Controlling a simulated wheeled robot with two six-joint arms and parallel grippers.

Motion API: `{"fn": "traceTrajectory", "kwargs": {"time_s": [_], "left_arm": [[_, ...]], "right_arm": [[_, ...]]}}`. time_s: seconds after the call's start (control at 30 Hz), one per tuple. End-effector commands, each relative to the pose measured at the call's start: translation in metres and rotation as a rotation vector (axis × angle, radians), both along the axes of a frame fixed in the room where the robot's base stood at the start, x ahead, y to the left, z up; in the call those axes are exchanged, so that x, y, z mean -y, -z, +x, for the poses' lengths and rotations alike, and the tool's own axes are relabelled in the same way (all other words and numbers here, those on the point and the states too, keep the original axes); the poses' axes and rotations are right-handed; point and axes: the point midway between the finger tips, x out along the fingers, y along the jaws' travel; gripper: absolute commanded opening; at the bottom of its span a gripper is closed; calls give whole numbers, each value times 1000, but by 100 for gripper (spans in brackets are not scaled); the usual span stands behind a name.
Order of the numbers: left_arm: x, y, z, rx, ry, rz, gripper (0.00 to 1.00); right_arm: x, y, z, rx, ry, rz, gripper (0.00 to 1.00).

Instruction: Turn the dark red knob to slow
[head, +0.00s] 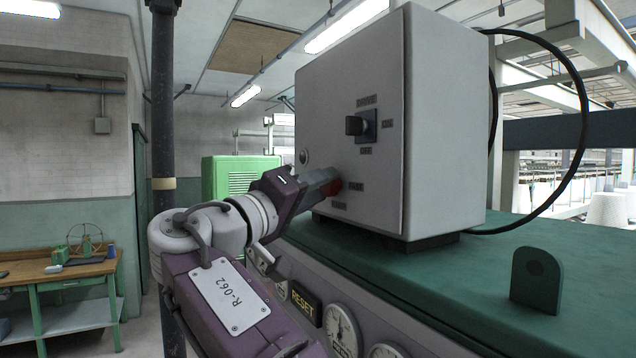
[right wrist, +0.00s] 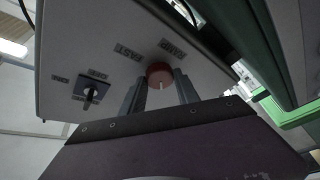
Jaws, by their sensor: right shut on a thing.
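The dark red knob (head: 338,187) is low on the front of the grey control box (head: 440,130). It also shows in the right wrist view (right wrist: 158,73), with a short white mark at its lower edge. My right gripper (head: 326,184) is shut on the knob, one finger on each side in the right wrist view (right wrist: 160,90). I cannot tell which label the knob points to. My left gripper is not in view.
A black drive switch (head: 354,125) with on and off labels is above the knob. The box stands on a green machine top (head: 470,278) with gauges (head: 342,330) and a reset plate (head: 304,302) below. A black cable (head: 585,110) loops at the box's right.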

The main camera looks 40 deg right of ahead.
Motion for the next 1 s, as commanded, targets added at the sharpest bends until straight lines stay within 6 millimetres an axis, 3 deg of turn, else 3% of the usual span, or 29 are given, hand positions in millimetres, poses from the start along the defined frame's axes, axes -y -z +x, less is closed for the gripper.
{"fn": "traceTrajectory", "kwargs": {"time_s": [0.6,1.0], "left_arm": [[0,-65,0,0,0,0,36],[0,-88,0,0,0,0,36]], "right_arm": [[0,-10,-1,-564,2,65,0],[0,-8,0,-798,3,90,0]]}}
